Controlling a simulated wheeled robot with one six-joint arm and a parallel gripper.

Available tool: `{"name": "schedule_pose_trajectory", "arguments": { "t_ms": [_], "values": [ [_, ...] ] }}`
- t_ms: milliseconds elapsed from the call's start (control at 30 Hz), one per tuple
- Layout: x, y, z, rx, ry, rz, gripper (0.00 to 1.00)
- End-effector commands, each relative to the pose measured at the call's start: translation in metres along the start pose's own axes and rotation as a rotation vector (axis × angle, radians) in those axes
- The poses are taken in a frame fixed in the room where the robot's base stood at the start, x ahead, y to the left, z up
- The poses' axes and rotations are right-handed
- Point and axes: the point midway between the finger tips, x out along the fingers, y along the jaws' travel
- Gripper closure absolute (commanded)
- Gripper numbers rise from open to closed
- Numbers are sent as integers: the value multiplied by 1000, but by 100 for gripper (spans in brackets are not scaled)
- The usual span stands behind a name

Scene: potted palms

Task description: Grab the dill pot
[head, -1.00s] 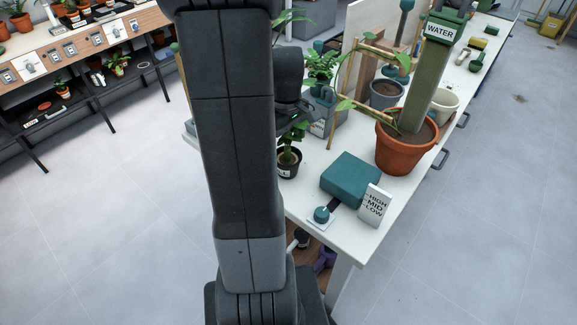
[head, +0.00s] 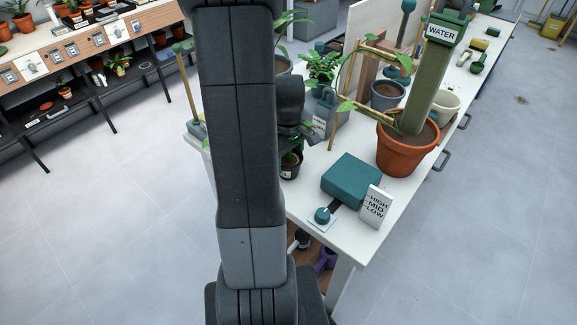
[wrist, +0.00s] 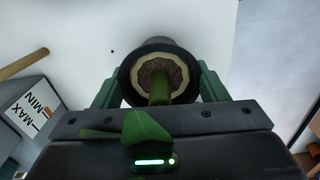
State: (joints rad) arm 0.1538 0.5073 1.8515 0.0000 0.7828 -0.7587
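A small black pot (head: 291,164) with a green-leaved plant stands on the white bench, close to its left edge. In the wrist view I look down into this pot (wrist: 187,92): a dark rim, a pale inner ring, brown soil and a thick green stem. I cannot read a label that names it dill. My gripper (wrist: 160,84) has its two green fingers spread, one on each side of the pot. Whether they touch its wall I cannot tell. In the head view my dark arm hides the fingers and part of the plant.
A teal box (head: 351,179), a dial (head: 322,215) and a HIGH-MID-LOW card (head: 375,206) stand at the near end. A terracotta pot (head: 405,158) with a WATER gauge is to the right. A grey MAX/MIN box (wrist: 30,112) is close to my gripper.

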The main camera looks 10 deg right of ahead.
Motion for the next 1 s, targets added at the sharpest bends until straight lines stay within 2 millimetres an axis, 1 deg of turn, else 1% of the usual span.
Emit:
{"name": "schedule_pose_trajectory", "arguments": {
  "t_ms": [67, 333, 467, 567, 800, 900, 1000],
  "values": [
    [0, 0, 0, 0, 0, 0, 57],
    [-1, 0, 0, 0, 0, 1, 57],
    [-7, 0, 0, 0, 1, 1, 57],
    [-21, 1, -1, 0, 3, 3, 57],
    [-69, 1, -1, 0, 5, 5, 57],
    [-85, 1, -1, 0, 3, 3, 57],
    [-96, 0, 0, 0, 1, 1, 57]
  ]
}}
